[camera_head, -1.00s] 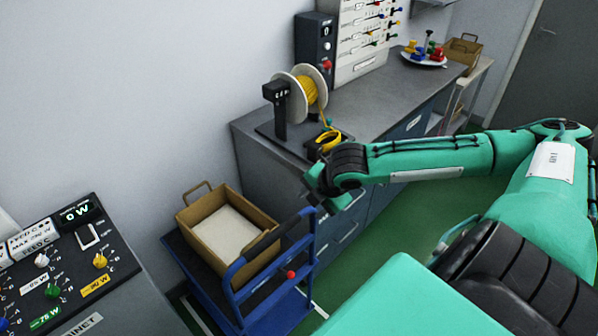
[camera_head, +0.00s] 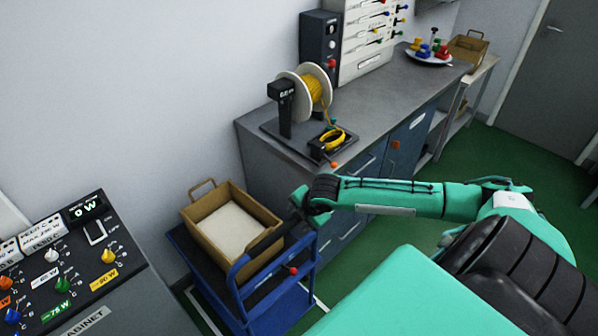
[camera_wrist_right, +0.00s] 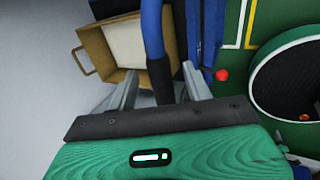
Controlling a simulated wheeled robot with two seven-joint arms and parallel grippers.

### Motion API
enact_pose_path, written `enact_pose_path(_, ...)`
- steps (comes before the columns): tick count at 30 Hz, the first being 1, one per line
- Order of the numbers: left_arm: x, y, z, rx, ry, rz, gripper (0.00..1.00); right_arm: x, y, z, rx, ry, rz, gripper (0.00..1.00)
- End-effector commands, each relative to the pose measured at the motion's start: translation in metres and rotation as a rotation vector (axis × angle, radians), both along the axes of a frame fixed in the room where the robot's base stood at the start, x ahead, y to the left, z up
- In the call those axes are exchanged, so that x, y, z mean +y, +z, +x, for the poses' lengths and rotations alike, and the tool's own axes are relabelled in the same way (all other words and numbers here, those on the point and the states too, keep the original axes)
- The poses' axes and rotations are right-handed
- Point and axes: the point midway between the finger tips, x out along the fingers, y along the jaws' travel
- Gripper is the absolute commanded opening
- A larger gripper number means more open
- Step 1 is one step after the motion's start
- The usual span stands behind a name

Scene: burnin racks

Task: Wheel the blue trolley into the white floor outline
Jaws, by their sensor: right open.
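The blue trolley (camera_head: 240,300) stands at the lower centre of the head view, beside the grey bench, carrying a cardboard box (camera_head: 262,213) with a white top surface inside. Its push handle has a black grip (camera_head: 268,240). My right gripper (camera_head: 293,218) is at the right end of this grip. In the right wrist view my open fingers (camera_wrist_right: 157,90) lie on either side of the black grip (camera_wrist_right: 160,75), with gaps showing. White floor lines (camera_head: 321,304) show beside the trolley; most of the outline is hidden. My left gripper is not in view.
The grey bench (camera_head: 375,125) with a yellow wire spool (camera_head: 313,92) stands behind the trolley. A control cabinet (camera_head: 85,262) is close on the left. Green floor (camera_head: 545,165) is open on the right. A red knob (camera_wrist_right: 221,75) sits near the gripper.

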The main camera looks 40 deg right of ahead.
Motion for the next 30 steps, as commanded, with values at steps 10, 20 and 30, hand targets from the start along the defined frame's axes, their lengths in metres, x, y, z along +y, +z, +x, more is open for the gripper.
enact_pose_path(10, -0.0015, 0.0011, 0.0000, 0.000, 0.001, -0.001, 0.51, 0.0005, -0.0058, 0.0027, 0.000, 0.001, 0.000, 0.51)
enact_pose_path(20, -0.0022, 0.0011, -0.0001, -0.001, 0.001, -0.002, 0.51, 0.0005, -0.0054, 0.0026, 0.000, 0.001, 0.000, 0.03)
enact_pose_path(30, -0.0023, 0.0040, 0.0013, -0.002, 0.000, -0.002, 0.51, -0.0010, -0.0050, 0.0023, 0.001, -0.005, -0.001, 0.03)
